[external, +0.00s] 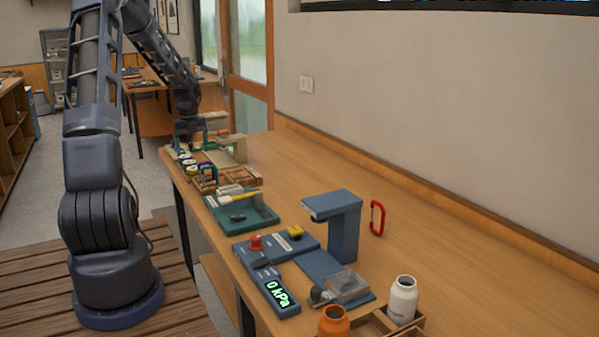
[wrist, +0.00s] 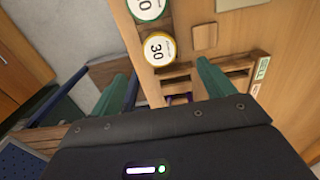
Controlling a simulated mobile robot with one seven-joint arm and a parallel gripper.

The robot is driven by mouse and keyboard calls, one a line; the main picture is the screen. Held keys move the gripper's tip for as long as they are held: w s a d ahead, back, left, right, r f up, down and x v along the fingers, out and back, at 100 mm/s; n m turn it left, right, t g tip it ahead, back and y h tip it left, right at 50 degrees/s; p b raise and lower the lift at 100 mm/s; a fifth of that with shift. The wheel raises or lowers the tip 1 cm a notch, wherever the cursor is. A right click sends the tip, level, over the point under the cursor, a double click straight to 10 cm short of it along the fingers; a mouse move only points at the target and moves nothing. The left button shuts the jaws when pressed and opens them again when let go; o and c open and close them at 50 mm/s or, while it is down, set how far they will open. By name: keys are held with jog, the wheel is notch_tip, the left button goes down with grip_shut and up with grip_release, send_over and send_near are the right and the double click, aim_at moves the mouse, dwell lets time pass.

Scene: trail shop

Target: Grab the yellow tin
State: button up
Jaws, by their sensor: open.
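The yellow tin (wrist: 158,49) shows from above in the wrist view as a round white lid marked 30 with a yellow rim. A similar tin with a green rim (wrist: 147,8) stands just beyond it, cut by the top edge. My gripper (wrist: 160,76) is open and empty, its two teal fingers spread wide. The yellow tin appears between the finger lines, just past the tips in the picture. In the external view my gripper hangs over the far end of the bench, by a cluster of small tins (external: 190,167); the yellow one is hard to single out there.
Wooden racks and small blocks (wrist: 205,36) lie right of the tins, with a SELL label (wrist: 262,68). The bench edge is close on the left. Nearer on the bench (external: 440,235) are a green tray (external: 262,222), a blue press (external: 345,230) and bottles (external: 403,300).

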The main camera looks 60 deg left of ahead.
aim_at(194, 168)
jog(key=shift+a+f, duration=0.15)
jog(key=shift+f, duration=3.7)
jog(key=c, duration=1.1)
jog(key=shift+o, duration=0.2)
jog(key=shift+r, duration=0.15)
